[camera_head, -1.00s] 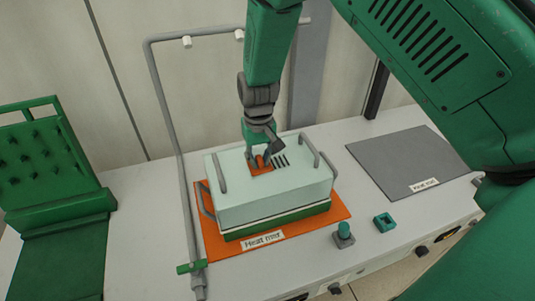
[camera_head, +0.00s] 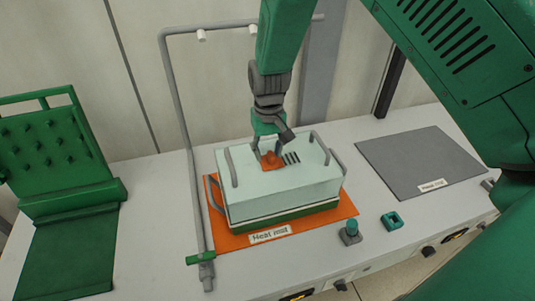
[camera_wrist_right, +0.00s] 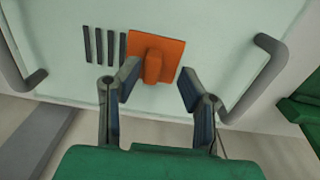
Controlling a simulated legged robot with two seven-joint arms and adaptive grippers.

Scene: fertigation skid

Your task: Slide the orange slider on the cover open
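The cover (camera_head: 285,182) is a pale mint box top with a dark green lower band, on an orange mat (camera_head: 230,241). The orange slider (camera_head: 271,161) lies on its top, a flat plate with a raised knob; it shows closely in the right wrist view (camera_wrist_right: 153,62). Dark slots (camera_head: 292,158) are open beside the slider. My right gripper (camera_head: 270,153) is above the slider. In the right wrist view its open fingers (camera_wrist_right: 158,88) stand on either side of the knob, with gaps to it. My left gripper is not seen.
Grey handles (camera_head: 231,167) stand on the cover's top and sides. A grey pipe frame (camera_head: 185,130) rises at the left. A green studded rack (camera_head: 55,155) stands far left. A grey mat (camera_head: 420,162) lies right; teal parts (camera_head: 391,221) sit in front.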

